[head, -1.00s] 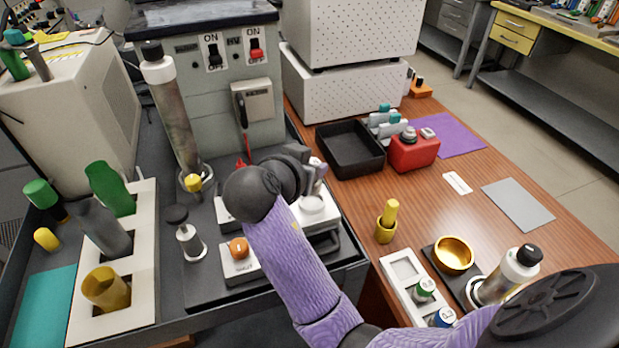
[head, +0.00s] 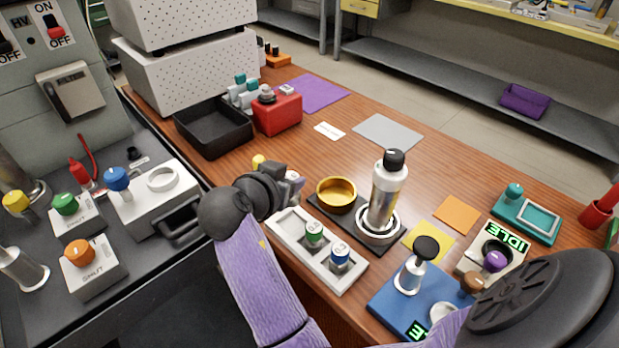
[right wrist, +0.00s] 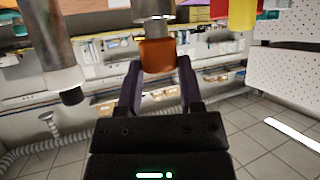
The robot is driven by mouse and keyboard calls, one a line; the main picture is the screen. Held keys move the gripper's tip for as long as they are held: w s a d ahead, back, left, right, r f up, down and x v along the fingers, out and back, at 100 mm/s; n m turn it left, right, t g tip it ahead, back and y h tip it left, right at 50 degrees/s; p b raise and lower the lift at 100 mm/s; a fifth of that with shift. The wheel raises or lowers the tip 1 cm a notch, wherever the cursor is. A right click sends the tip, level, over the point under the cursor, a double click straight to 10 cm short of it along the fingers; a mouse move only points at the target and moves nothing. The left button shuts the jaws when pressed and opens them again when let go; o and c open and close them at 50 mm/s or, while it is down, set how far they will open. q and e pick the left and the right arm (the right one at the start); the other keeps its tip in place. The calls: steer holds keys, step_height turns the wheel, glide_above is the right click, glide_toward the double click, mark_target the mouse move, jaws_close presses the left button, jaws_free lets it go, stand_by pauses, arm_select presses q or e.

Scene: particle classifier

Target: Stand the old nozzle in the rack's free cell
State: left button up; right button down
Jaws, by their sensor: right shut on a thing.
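The white rack (head: 348,276) lies on the wooden table with a green-topped piece (head: 314,233) and a blue-topped piece (head: 340,257) in its nearer cells. Its far-left cell (head: 289,222) looks empty. My right gripper (head: 291,185) is beside and above that far end, partly hiding it. In the right wrist view its fingers (right wrist: 158,80) are shut on the nozzle (right wrist: 158,56), which shows an orange-brown band and a metal part. In the head view the nozzle is mostly hidden by the gripper. My left gripper is not in view.
A brass bowl (head: 337,194) and a silver bottle (head: 388,190) stand on a dark plate right of the rack. A yellow piece (head: 259,162) shows behind my gripper. A black tray (head: 213,128) and red box (head: 277,112) are farther back.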

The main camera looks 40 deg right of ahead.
step_height(320, 180, down, 8)
steer(key=b, duration=0.3)
steer(key=shift+a, duration=0.1)
steer(key=shift+w+r, duration=0.1)
steer(key=c, duration=0.5)
jaws_free()
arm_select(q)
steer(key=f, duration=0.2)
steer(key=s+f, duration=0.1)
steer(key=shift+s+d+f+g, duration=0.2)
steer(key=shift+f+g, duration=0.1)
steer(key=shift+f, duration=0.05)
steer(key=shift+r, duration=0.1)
